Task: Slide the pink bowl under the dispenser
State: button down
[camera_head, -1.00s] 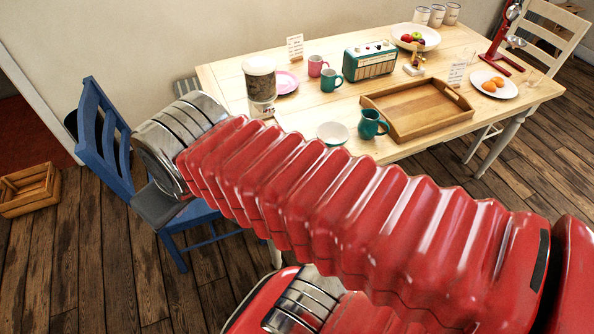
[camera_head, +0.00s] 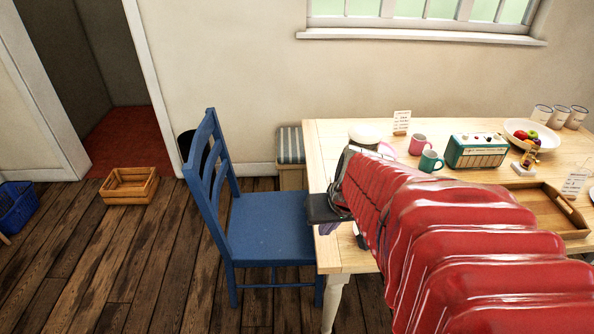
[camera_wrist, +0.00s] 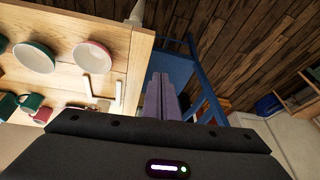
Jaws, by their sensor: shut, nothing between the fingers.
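In the wrist view a bowl with a pinkish rim and pale inside (camera_wrist: 92,56) sits near the table's edge. A green-rimmed bowl (camera_wrist: 35,57) sits beside it. My gripper's purple fingers (camera_wrist: 160,82) are shut and empty, beyond the table edge beside the bowl and apart from it. In the head view my gripper (camera_head: 328,229) shows only in part at the table's left edge, by the blue chair. My red arm hides both bowls there. A pale round top (camera_head: 365,133), probably the dispenser's, shows behind my arm; the rest is hidden.
The blue chair (camera_head: 270,222) stands close by my gripper. On the table (camera_head: 330,150) are a pink mug (camera_head: 418,145), a green mug (camera_head: 430,162), a radio (camera_head: 476,151), a wooden tray (camera_head: 530,205) and a fruit plate (camera_head: 548,142). A wooden crate (camera_head: 129,187) lies on the floor.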

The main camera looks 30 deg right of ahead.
jog(key=s+d+f, duration=0.4)
jog(key=d, duration=0.3)
jog(key=s+d+f+g, duration=0.1)
jog(key=s+d+f, duration=0.3)
jog(key=d, duration=0.3)
jog(key=shift+s+m+h, duration=0.3)
jog(key=shift+s+m, duration=0.1)
jog(key=shift+s, duration=0.2)
jog(key=shift+d, duration=0.1)
jog(key=x, duration=0.3)
jog(key=w+x, duration=0.1)
jog(key=x, duration=0.3)
jog(key=w+d+r+x, duration=0.1)
jog(key=x, duration=0.3)
jog(key=shift+w+d, duration=0.3)
jog(key=shift+w, duration=0.15)
jog(key=shift+d, duration=0.1)
